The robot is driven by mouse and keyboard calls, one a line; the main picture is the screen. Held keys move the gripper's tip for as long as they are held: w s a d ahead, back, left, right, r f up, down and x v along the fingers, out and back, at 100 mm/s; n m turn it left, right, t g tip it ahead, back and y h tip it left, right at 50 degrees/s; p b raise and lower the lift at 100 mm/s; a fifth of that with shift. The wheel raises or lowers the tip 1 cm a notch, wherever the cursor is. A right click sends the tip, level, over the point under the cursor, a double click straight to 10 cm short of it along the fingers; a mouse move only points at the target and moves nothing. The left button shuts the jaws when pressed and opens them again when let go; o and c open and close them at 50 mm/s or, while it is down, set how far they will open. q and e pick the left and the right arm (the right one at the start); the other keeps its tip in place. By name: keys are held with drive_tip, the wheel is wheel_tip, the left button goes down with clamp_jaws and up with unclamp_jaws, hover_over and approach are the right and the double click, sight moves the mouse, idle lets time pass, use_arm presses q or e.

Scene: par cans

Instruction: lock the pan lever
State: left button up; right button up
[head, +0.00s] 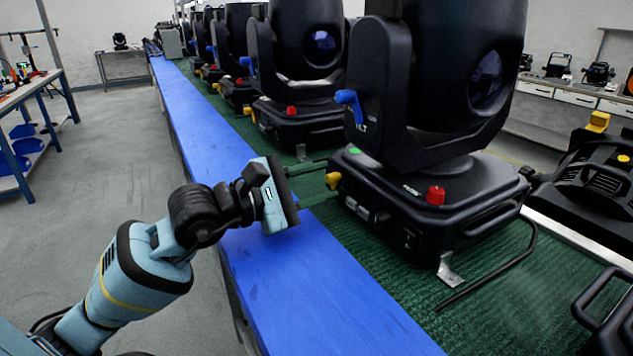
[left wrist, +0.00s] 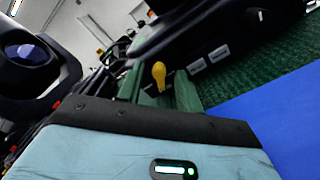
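The nearest black moving-head light (head: 430,190) stands on the green mat. A yellow lever (head: 332,181) sticks out low on its base, on the side facing my left arm. A blue lever (head: 350,103) sits higher, on the yoke. No label tells which is the pan lever. My left gripper (head: 318,182) is level with the yellow lever, its two greenish fingers apart and pointing at the base. In the left wrist view the yellow lever (left wrist: 158,74) shows upright between the spread fingers (left wrist: 158,92); I cannot tell whether either finger touches it. My right gripper is out of view.
A red knob (head: 435,195) and a metal bracket (head: 449,270) are on the same base. A black cable (head: 490,272) lies on the green mat (head: 400,262). More lights (head: 297,70) stand in a row behind. The blue bench edge (head: 300,290) is clear.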

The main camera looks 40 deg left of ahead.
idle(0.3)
use_arm(q)
drive_tip(key=shift+s+a, duration=0.15)
drive_tip(key=shift+s, duration=0.1)
drive_tip(key=b+v, duration=0.1)
drive_tip(key=v, duration=0.4)
drive_tip(key=shift+s+f, duration=0.1)
drive_tip(key=shift+s+a, duration=0.15)
drive_tip(key=shift+s, duration=0.2)
drive_tip(key=shift+s+a+b, duration=0.25)
drive_tip(key=shift+s+b, duration=0.1)
drive_tip(key=shift+s, duration=0.25)
